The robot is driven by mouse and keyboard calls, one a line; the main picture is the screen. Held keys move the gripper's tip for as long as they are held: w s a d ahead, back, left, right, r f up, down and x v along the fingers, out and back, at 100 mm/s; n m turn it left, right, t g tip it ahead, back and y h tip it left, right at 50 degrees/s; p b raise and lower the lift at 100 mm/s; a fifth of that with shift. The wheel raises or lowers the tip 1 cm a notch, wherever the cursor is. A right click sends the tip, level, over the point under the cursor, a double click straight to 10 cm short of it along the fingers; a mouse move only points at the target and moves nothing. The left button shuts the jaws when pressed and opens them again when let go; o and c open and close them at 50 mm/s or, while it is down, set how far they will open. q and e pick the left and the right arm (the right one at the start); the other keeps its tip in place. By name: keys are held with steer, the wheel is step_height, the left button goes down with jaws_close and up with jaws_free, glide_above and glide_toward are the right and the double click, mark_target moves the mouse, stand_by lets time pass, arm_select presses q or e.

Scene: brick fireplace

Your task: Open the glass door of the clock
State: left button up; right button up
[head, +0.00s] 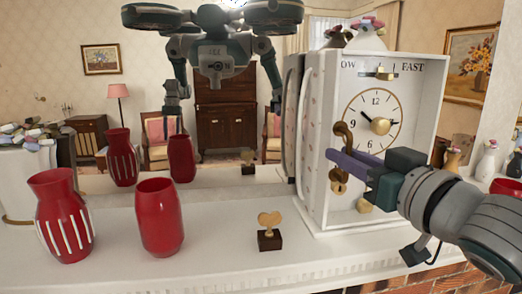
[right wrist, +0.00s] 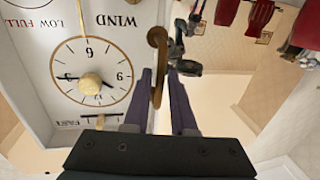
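The clock (head: 414,98) is a white case with a round dial (head: 366,118) behind its front frame, standing on a white mantel. I cannot make out the glass itself. My right gripper (head: 343,163) reaches in from the right across the clock front. In the right wrist view, which is upside down, its purple fingers (right wrist: 160,82) are apart, with the brass handle (right wrist: 157,45) between them. My left gripper shows only as a reflection.
A mirror behind the mantel reflects my body, the room and the vases. Red vases (head: 66,216) (head: 160,218) and a small heart ornament (head: 269,231) stand left of the clock. Small bottles (head: 487,160) stand at the right. The mantel in front is clear.

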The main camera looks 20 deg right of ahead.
jaws_close()
stand_by(1.4)
